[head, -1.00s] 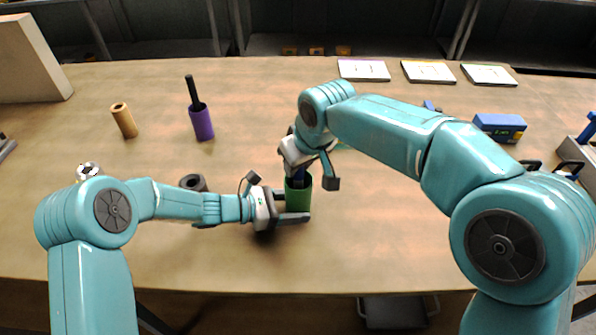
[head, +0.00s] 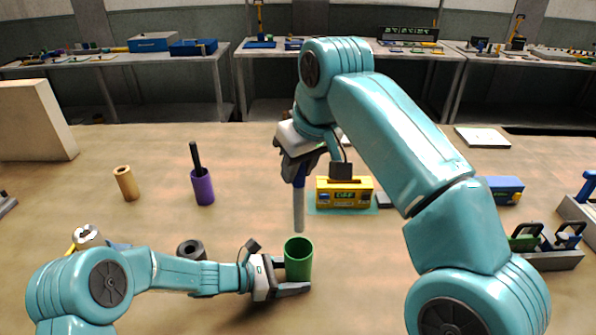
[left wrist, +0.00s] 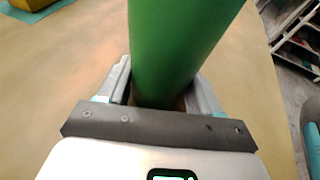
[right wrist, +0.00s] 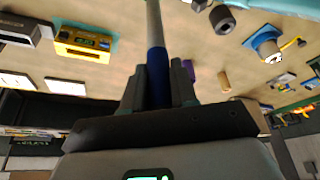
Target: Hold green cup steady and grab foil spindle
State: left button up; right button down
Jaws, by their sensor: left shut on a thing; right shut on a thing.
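The green cup (head: 298,260) stands upright on the table and looks open and empty at the top. My left gripper (head: 290,276) is shut around its sides; the cup also fills the upper middle of the left wrist view (left wrist: 180,45). My right gripper (head: 299,165) is above the cup, shut on the foil spindle (head: 299,208). The spindle has a blue upper part and a grey lower rod, hanging nearly upright with its lower end just above the cup's rim. In the right wrist view the spindle's blue part (right wrist: 157,75) sits between the fingers.
A purple cup (head: 202,187) with a black rod stands to the left, near a tan cylinder (head: 126,183). A dark ring (head: 190,250) lies behind my left arm. A yellow device (head: 344,192) sits behind the cup. A blue box (head: 500,190) is at right.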

pick_arm(q)
jog(key=o, duration=0.9)
jog(key=shift+c, duration=0.2)
